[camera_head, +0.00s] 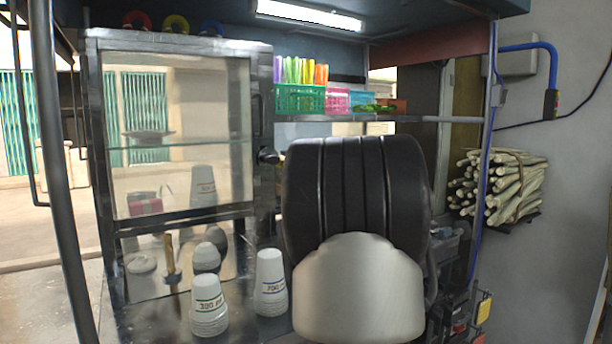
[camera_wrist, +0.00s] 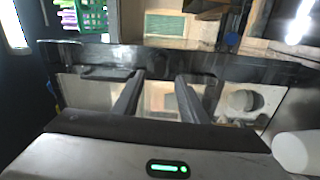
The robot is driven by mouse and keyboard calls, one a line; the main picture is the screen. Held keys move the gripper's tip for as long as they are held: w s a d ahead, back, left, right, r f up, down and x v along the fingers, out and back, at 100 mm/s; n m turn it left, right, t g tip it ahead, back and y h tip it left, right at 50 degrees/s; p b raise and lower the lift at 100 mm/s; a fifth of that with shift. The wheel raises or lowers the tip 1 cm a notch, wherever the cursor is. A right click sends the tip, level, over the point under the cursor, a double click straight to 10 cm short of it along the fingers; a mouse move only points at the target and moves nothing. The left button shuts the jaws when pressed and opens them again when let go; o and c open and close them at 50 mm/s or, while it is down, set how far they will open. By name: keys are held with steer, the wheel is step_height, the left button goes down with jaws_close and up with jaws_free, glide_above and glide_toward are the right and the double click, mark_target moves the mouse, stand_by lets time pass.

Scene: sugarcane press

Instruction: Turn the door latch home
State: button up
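The glass door (camera_head: 180,140) of a metal-framed cabinet stands at the left in the head view and looks closed. A dark vertical handle (camera_head: 257,115) is on its right frame. A small dark rounded piece (camera_head: 268,156) shows by the door's right edge; I cannot tell whether it is the latch or part of my gripper. In the wrist view my gripper (camera_wrist: 160,76) has its two dark fingers apart, with nothing seen between them. They point at a dark metal frame bar (camera_wrist: 230,64). I cannot make out the latch in this view. My arm hides the middle of the head view.
Stacked white cups (camera_head: 208,306) and a second stack (camera_head: 271,284) stand below the door. A green basket (camera_head: 300,99) with colored tumblers sits on the shelf to the right. A sugarcane bundle (camera_head: 503,187) rests on the right wall rack. A dark post (camera_head: 58,180) stands at left.

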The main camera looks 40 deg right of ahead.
steer(key=s+a, duration=0.1)
steer(key=s, duration=0.8)
steer(key=shift+s+a+f, duration=0.15)
steer(key=shift+s+f, duration=0.1)
steer(key=shift+s, duration=0.15)
